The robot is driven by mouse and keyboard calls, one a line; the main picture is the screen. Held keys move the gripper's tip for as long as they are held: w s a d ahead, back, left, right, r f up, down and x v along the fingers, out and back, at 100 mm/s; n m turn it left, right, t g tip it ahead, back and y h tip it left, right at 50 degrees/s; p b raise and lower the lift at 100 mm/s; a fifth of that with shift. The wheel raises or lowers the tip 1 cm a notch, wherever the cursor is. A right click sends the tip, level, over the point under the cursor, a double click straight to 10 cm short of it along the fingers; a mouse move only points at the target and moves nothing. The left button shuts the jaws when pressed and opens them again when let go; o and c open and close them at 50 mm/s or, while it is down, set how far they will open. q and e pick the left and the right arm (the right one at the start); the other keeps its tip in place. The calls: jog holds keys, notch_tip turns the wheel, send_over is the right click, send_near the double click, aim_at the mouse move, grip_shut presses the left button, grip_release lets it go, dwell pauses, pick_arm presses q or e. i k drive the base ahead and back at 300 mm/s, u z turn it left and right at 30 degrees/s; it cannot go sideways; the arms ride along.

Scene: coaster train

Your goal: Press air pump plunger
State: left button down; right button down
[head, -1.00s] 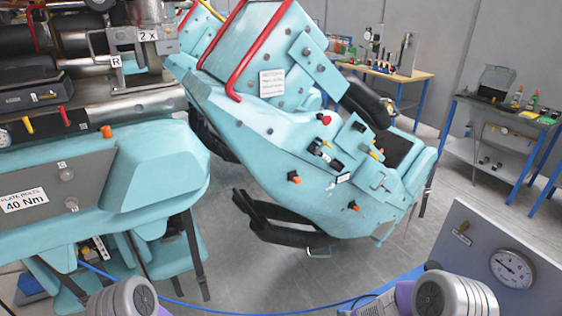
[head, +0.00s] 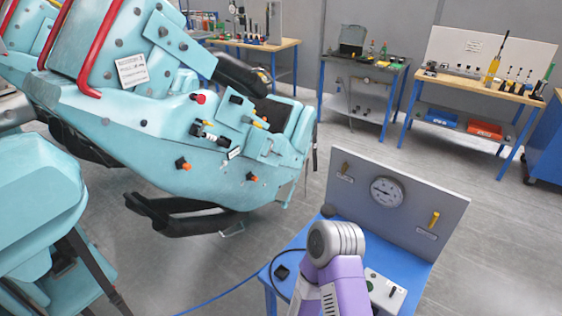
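A blue stand (head: 292,243) at the lower right carries a grey upright panel (head: 445,210) with a round gauge (head: 387,191) and two yellow levers. A white box (head: 394,289) with a green button and a dark knob lies on its top, partly behind my purple and grey arm link. A dark rounded piece (head: 328,211) shows just behind that link; I cannot tell whether it is part of the pump. I cannot make out a pump plunger. Neither gripper's fingers show in the head view.
A teal coaster train car (head: 150,125) with red bars fills the left. A blue hose (head: 228,299) runs across the floor to the stand. Workbenches with tools (head: 487,86) stand along the back wall. Grey floor is open between car, stand and benches.

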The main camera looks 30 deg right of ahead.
aim_at(328, 212)
jog(key=k, duration=0.5)
jog(key=u, duration=0.65)
jog(key=i, duration=0.55)
jog(key=z, duration=1.4)
